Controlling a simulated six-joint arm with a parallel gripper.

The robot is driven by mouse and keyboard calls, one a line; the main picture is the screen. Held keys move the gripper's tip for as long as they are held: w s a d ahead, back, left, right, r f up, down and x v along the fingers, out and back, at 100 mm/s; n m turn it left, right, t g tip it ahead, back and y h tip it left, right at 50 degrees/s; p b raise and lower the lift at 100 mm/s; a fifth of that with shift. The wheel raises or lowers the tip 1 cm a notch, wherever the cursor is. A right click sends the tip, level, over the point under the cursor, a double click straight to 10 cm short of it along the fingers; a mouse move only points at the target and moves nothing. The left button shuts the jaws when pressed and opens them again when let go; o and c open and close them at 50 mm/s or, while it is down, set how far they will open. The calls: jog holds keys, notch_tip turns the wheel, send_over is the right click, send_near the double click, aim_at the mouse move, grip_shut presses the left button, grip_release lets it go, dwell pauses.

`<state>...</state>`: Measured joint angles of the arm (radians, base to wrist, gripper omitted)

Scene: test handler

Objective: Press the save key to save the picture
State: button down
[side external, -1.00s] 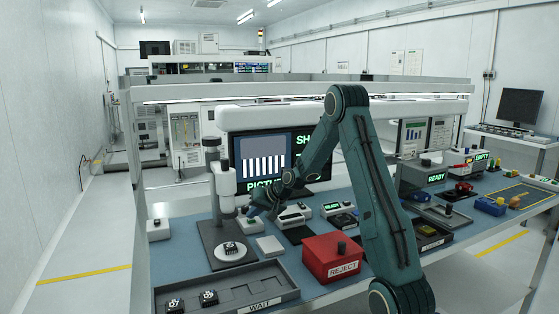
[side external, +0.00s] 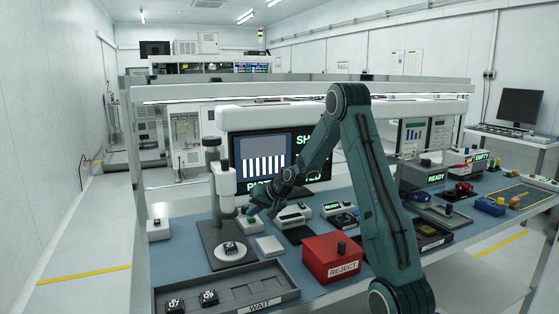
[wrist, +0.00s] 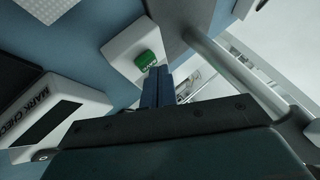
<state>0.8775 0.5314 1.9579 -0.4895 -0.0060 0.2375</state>
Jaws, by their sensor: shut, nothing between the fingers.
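The green save key (wrist: 148,60) sits on a white block (wrist: 135,45) in the wrist view, with white lettering on its top. My gripper (wrist: 156,72) has its two blue fingers shut together, with nothing between them. The fingertips appear right at the key's lower edge in that view; I cannot tell whether they touch it. In the side external view my gripper (side external: 256,209) points down beside the microscope stand, and its fingers and the key are too small to tell apart clearly. The monitor (side external: 262,160) shows white bars, with its lower text partly hidden by my arm.
The mark check unit (wrist: 50,118) lies left of the key in the wrist view. A microscope stand (side external: 222,190), a red reject box (side external: 333,262) and a grey wait tray (side external: 225,290) with two chips stand around. A white pad (side external: 270,246) lies in front.

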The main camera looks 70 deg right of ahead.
aim_at(254, 219)
jog(key=shift+r, duration=0.55)
jog(key=shift+r, duration=2.5)
